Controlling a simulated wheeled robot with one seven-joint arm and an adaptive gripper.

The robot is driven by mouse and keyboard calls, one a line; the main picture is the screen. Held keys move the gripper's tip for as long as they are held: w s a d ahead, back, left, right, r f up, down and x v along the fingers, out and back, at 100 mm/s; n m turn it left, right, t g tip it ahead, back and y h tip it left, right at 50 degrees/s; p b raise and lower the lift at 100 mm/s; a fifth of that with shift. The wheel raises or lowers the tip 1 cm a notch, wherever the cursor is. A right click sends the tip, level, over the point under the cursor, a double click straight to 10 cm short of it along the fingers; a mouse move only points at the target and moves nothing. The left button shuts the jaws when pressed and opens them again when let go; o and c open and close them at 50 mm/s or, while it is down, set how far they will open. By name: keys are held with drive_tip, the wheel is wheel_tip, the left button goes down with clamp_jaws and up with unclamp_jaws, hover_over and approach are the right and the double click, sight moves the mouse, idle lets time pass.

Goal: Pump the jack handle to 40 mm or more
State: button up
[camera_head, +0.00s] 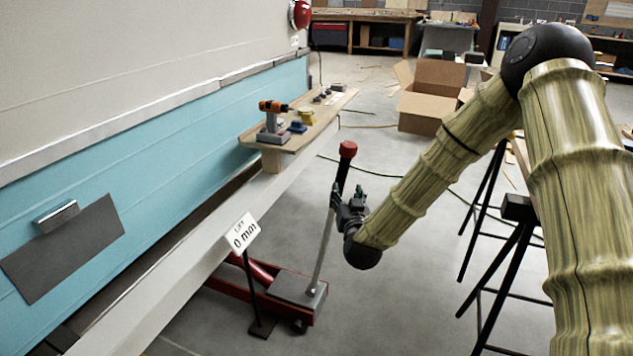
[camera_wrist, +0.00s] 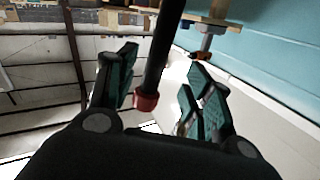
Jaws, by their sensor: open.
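The jack handle (camera_head: 325,245) rises at a slight tilt from the red floor jack (camera_head: 295,289). It has a grey shaft, a black upper grip and a red knob (camera_head: 347,149) on top. My gripper (camera_head: 348,194) is at the handle's upper part, below the knob, with its fingers apart. In the wrist view the black grip (camera_wrist: 160,45) and red knob (camera_wrist: 146,99) show between the open fingers of my gripper (camera_wrist: 161,82). I cannot tell whether a finger touches it. A white sign (camera_head: 243,232) beside the jack reads "LIFT 0 mm".
The teal and cream camper side (camera_head: 150,165) with its pale lower rail fills the left. A wooden shelf (camera_head: 315,130) holds a drill (camera_head: 272,121) and small tools. Black trestle legs (camera_head: 490,225) stand at right. A cardboard box (camera_head: 430,98) sits behind. Open floor surrounds the handle.

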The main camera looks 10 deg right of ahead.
sight(342, 180)
drive_tip(key=w, duration=0.3)
drive_tip(key=w+d+b, duration=0.1)
drive_tip(key=w, duration=0.6)
drive_tip(key=shift+w+d, duration=0.25)
drive_tip(key=shift+w, duration=0.05)
clamp_jaws()
drive_tip(key=shift+f+b, duration=0.1)
drive_tip(key=shift+b, duration=0.2)
